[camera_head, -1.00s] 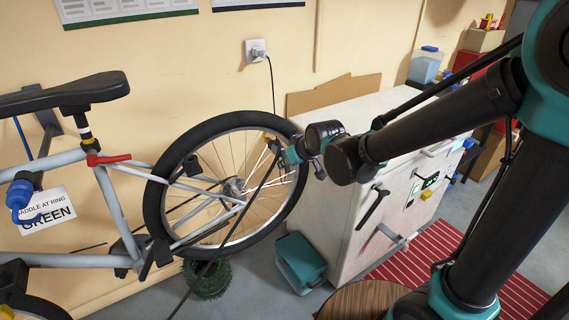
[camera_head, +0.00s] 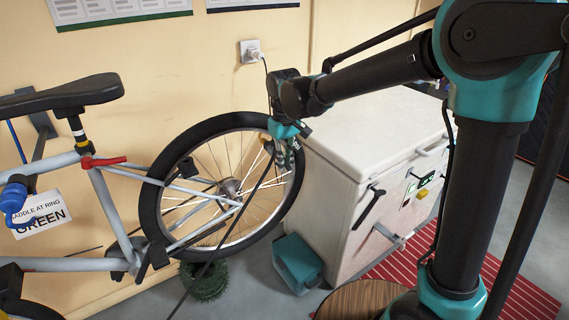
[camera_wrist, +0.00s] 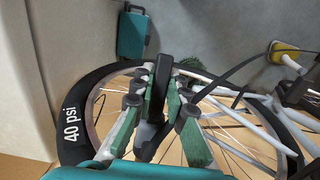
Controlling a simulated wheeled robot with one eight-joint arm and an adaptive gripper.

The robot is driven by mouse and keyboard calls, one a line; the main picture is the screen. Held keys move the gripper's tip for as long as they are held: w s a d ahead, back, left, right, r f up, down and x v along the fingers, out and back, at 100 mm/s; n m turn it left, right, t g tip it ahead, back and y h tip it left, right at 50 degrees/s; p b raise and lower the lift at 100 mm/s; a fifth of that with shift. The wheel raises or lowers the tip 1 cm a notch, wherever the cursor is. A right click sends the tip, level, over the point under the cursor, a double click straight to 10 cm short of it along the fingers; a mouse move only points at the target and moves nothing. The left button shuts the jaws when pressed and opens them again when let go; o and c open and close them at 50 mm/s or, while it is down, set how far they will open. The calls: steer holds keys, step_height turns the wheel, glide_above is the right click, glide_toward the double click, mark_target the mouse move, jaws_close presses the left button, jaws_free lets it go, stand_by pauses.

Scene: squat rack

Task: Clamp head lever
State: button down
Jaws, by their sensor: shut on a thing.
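My gripper (camera_head: 284,150) points down at the right side of the bicycle's rear wheel (camera_head: 150,180), over the rim and spokes. In the wrist view its green-padded fingers (camera_wrist: 168,100) are closed around a black part that looks like the clamp head (camera_wrist: 165,72). A black hose (camera_wrist: 215,85) runs from there toward the upper right; in the head view it slants down to the left (camera_head: 222,240). I cannot make out the lever apart from the head, or whether the head sits on a valve. The tyre (camera_wrist: 75,130) reads "40 psi".
A white chest (camera_head: 350,150) with black handles stands close right of the wheel. A wall socket (camera_head: 250,50) is above. The bicycle saddle (camera_head: 60,95) is at left.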

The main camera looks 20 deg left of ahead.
steer(key=shift+r, duration=0.1)
stand_by(0.3)
steer(key=c, duration=1.5)
jaws_free()
steer(key=r, duration=1.2)
steer(key=shift+w+a, duration=0.25)
steer(key=shift+a, duration=0.05)
